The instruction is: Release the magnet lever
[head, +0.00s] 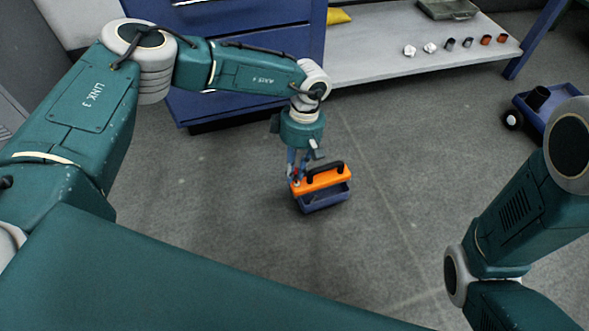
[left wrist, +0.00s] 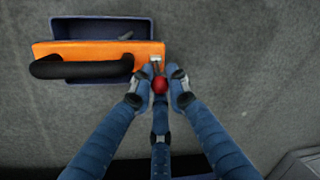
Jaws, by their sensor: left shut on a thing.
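An orange magnet block (head: 322,178) with a black handle (head: 325,169) sits over a small blue tray (head: 325,203) in the head view. In the left wrist view the orange block (left wrist: 100,53) covers part of the blue tray (left wrist: 100,27). A short metal lever (left wrist: 155,64) with a red knob (left wrist: 160,85) sticks out at the block's right end. My left gripper (left wrist: 160,82) has its fingers closed around the red knob. In the head view my left gripper (head: 296,178) is at the block's left end. My right gripper does not show.
A low shelf (head: 400,67) with several small metal and orange pieces stands at the back, next to a blue cabinet (head: 240,60). A blue cart (head: 535,103) with a dark cup is at the right. The grey floor around the tray is clear.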

